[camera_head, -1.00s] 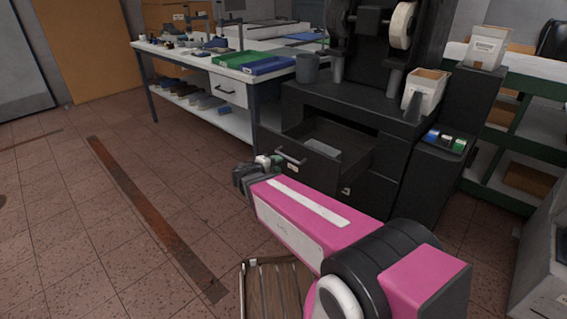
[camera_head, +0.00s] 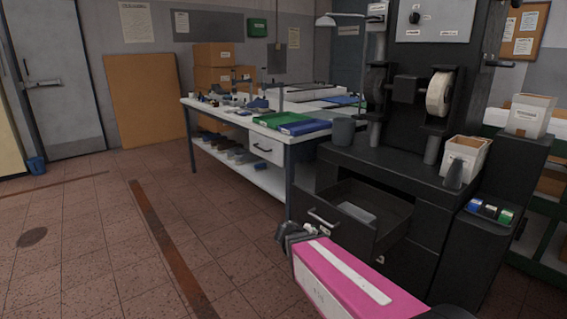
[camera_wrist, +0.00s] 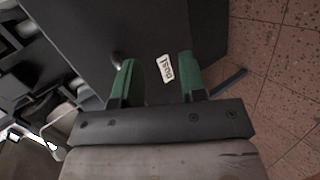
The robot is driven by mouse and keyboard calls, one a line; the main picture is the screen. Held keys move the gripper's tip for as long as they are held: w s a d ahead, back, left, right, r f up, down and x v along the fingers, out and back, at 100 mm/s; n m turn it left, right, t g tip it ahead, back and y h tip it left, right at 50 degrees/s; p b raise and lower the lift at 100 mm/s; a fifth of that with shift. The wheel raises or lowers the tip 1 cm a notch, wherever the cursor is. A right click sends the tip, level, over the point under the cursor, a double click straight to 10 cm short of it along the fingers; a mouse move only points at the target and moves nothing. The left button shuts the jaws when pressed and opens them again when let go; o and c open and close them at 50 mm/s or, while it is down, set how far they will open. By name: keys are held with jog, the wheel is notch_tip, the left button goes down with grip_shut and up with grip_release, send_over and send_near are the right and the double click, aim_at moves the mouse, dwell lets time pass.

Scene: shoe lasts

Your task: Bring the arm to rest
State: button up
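My gripper (camera_head: 291,232) is at the end of my pink arm in the head view, in front of the open drawer (camera_head: 345,222) of the black machine cabinet. In the wrist view my gripper (camera_wrist: 155,78) shows two green fingers spread apart with nothing between them. Beyond the fingers is a dark panel with a small white label (camera_wrist: 165,68). The drawer is pulled out and has a pale flat item (camera_head: 357,212) in it.
The black grinding machine (camera_head: 408,90) stands right of a white workbench (camera_head: 240,118) with green and blue trays. A white bin (camera_head: 466,160) stands on the cabinet. Open tiled floor (camera_head: 110,240) lies to the left.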

jog(key=s+d+f+m+g+y, duration=0.3)
jog(key=s+f+m+g+y, duration=0.2)
jog(key=y, duration=0.5)
jog(key=shift+s+d+f+y, duration=0.35)
jog(key=shift+s+f, duration=0.1)
jog(key=shift+s, duration=0.55)
